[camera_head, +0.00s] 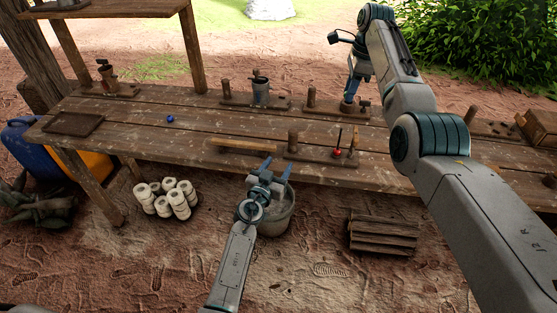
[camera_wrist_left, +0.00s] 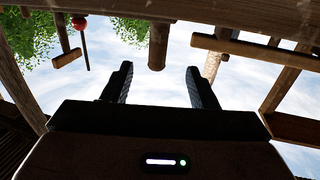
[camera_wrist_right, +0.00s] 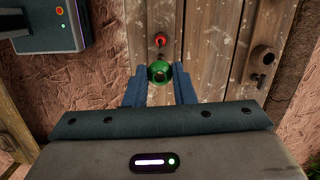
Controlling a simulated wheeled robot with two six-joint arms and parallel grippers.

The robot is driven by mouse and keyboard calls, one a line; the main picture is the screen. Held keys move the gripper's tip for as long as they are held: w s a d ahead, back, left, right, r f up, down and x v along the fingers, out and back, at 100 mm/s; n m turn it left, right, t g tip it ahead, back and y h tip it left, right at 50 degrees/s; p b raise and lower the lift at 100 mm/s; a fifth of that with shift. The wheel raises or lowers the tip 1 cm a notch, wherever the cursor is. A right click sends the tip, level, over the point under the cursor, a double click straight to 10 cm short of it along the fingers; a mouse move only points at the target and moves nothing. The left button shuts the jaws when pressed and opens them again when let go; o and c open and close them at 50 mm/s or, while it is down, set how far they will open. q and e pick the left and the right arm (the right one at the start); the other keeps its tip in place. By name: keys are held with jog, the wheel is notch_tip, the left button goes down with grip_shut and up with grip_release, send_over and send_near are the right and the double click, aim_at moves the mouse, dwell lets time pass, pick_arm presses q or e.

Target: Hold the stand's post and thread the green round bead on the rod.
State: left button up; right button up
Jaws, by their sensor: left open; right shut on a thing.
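The stand (camera_head: 318,156) has an upright post (camera_head: 292,141) on its left and a thin rod (camera_head: 339,137) with a red bead (camera_head: 336,152) low on it. My left gripper (camera_head: 277,164) is open near the table's front edge, left of and below the post. In the left wrist view the post (camera_wrist_left: 158,48) appears between its open fingers, farther off and untouched. My right gripper (camera_head: 350,99) points down above the table. In the right wrist view it is shut on the green round bead (camera_wrist_right: 160,73), and the red bead (camera_wrist_right: 160,40) shows beyond it. I cannot make out the green bead in the head view.
A wooden bar (camera_head: 243,145) lies left of the stand. A blue bead (camera_head: 170,119) and a shallow tray (camera_head: 73,124) are at the left. A metal cup (camera_head: 261,93) and other pegged boards line the back. A bucket (camera_head: 276,216) is below the front edge.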

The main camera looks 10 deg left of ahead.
aim_at(291, 139)
pick_arm(q)
jog(key=r+x, duration=0.1)
jog(key=x, duration=0.3)
jog(key=r+x, duration=0.1)
jog(key=x, duration=0.3)
jog(key=r+x, duration=0.1)
jog(key=x, duration=0.3)
jog(key=shift+w+d, duration=0.2)
jog(key=shift+w, duration=0.1)
grip_shut()
dwell(0.5)
pick_arm(e)
notch_tip(291, 139, down, 6)
jog(key=m, duration=0.6)
jog(key=shift+s+r+t, duration=0.1)
jog(key=shift+r+t, duration=0.05)
jog(key=shift+t, duration=0.25)
